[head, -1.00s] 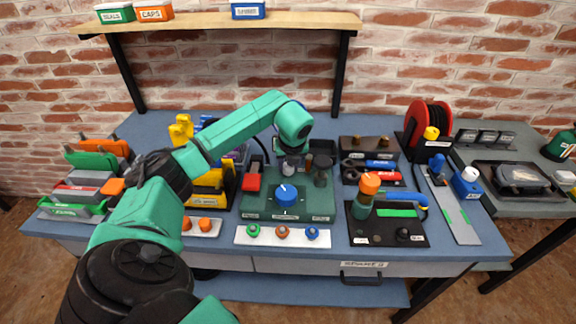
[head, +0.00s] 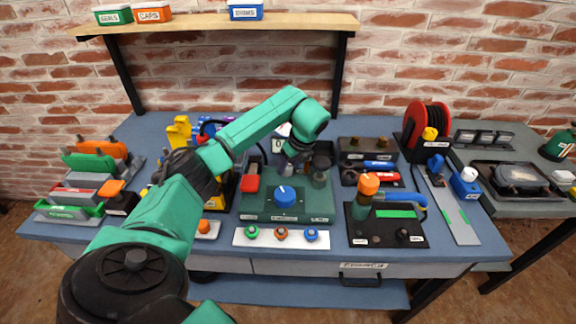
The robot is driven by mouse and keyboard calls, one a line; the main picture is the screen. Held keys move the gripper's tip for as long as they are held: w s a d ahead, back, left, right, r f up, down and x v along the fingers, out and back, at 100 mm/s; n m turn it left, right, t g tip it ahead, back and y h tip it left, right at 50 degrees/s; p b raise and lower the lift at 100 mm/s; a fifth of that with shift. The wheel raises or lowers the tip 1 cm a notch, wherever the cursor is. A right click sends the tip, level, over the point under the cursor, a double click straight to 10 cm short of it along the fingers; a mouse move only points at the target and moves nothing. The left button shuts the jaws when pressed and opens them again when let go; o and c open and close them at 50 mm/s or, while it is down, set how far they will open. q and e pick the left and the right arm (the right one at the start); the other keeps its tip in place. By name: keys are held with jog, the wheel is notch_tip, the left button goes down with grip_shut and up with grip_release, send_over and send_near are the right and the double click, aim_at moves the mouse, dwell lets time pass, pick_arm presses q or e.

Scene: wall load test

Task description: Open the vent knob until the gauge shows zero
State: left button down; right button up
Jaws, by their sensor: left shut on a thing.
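A green-based unit (head: 255,205) stands in the middle of the bench, with a large blue knob (head: 285,196) at its front. My left gripper (head: 289,166) points down behind the blue knob, at the back of the unit. It is shut on a small grey knob, which I take for the vent knob; the fingers and wrist hide most of it. A white gauge display (head: 277,145) shows partly behind my wrist; a 0 is visible, but the rest of the reading is hidden. My right gripper is not in view.
Grey and dark posts (head: 320,170) stand just right of my gripper. A red block (head: 250,184) is at the unit's left. A white strip with several small knobs (head: 267,239) lies in front. An orange-topped tool (head: 369,184) stands to the right.

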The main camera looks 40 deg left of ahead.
pick_arm(q)
jog(key=shift+c, duration=2.1)
grip_release()
jog(key=w+v, duration=0.1)
jog(key=v, duration=0.7)
notch_tip(320, 180, up, 6)
jog(key=p, duration=0.3)
send_over(295, 180)
jog(key=d, duration=0.3)
jog(key=shift+s+a+r, duration=0.1)
jog(key=shift+s+a, duration=0.15)
